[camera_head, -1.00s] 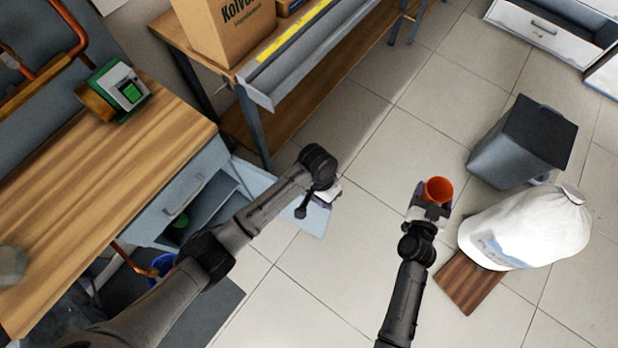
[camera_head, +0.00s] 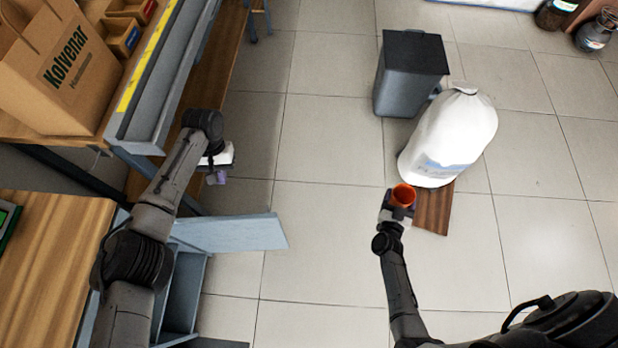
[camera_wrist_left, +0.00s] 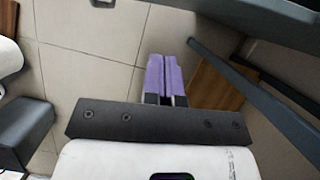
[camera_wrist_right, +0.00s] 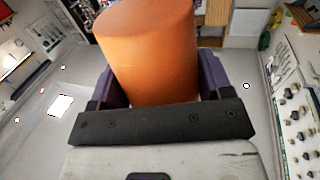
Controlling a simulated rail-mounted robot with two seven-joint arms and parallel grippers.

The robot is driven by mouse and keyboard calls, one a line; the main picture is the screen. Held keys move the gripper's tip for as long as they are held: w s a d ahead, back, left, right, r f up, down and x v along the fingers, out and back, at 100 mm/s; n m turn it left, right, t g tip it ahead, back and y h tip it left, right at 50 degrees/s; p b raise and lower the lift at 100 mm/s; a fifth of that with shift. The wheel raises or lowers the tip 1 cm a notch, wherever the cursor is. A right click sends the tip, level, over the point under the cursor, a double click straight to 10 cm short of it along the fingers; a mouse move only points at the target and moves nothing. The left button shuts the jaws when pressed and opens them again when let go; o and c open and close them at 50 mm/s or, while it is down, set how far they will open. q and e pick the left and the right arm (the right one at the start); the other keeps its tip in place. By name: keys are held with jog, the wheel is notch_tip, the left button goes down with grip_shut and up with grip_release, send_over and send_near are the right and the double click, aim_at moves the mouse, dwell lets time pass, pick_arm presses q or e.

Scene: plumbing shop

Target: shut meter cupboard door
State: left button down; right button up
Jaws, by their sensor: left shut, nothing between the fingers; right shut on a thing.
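The meter cupboard door (camera_head: 232,232) is a blue-grey panel that stands open, sticking out to the right from the cupboard (camera_head: 183,300) under the wooden bench. Part of the cupboard is hidden behind my left arm. My left gripper (camera_head: 218,177) is shut and empty, above the floor just beyond the door and apart from it. Its closed purple fingers show in the left wrist view (camera_wrist_left: 165,78). My right gripper (camera_head: 398,205) is shut on an orange cylindrical thing (camera_wrist_right: 150,50), held upright over the floor. Its orange, hollow top shows in the head view (camera_head: 403,195).
A wooden bench (camera_head: 50,270) is at the left. A workbench with a grey rail (camera_head: 150,95) and a paper bag (camera_head: 60,75) is at upper left. A dark bin (camera_head: 410,75), a white sack (camera_head: 450,140) and a brown board (camera_head: 433,208) are on the right. Floor right of the door is clear.

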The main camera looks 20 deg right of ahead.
notch_tip(320, 180, down, 2)
jog(key=shift+f+b, duration=0.15)
jog(key=shift+b, duration=0.75)
pick_arm(q)
jog(key=s+a+f, duration=0.2)
jog(key=s+f, duration=0.4)
jog(key=shift+a, duration=0.15)
jog(key=shift+s, duration=0.1)
